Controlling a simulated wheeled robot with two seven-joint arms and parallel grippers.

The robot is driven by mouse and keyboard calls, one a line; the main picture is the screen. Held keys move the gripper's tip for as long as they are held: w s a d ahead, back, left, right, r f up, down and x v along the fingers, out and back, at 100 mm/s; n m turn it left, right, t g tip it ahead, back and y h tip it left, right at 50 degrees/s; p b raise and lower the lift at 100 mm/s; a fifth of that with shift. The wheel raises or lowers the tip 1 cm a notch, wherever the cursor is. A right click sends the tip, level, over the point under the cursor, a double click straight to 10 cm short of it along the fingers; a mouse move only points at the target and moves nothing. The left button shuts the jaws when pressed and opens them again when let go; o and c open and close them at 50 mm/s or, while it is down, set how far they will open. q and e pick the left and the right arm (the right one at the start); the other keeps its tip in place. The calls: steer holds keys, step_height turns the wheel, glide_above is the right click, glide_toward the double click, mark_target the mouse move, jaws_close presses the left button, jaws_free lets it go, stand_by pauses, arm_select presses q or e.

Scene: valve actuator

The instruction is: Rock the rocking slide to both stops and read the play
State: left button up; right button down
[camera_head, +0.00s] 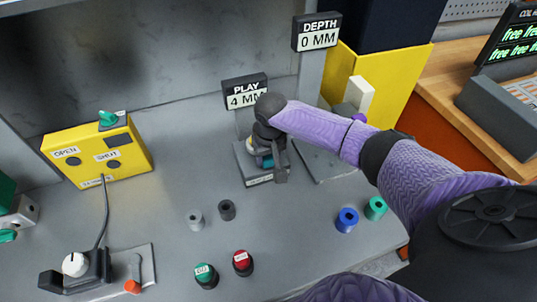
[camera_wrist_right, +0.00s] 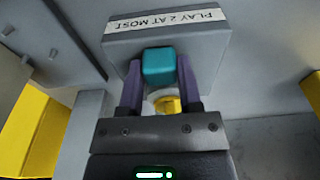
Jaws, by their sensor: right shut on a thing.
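The rocking slide shows as a teal block (camera_wrist_right: 159,66) on a grey base (camera_wrist_right: 215,45) labelled "PLAY 2 AT MOST", upside down in the wrist view. My right gripper (camera_wrist_right: 159,78) is shut on the teal block, one purple finger on each side. In the head view my right gripper (camera_head: 271,158) reaches down to the slide's base (camera_head: 259,181), and its wrist hides most of the block. A play sign (camera_head: 246,92) behind it reads "4 MM". A depth sign (camera_head: 317,32) reads "0 MM". My left gripper is not in view.
A yellow box (camera_head: 98,153) marked OPEN and SHUT stands at the left. Green (camera_head: 205,275) and red (camera_head: 241,262) buttons are in front.

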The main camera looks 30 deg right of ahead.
steer(key=shift+a, duration=0.3)
steer(key=shift+c, duration=1)
jaws_free()
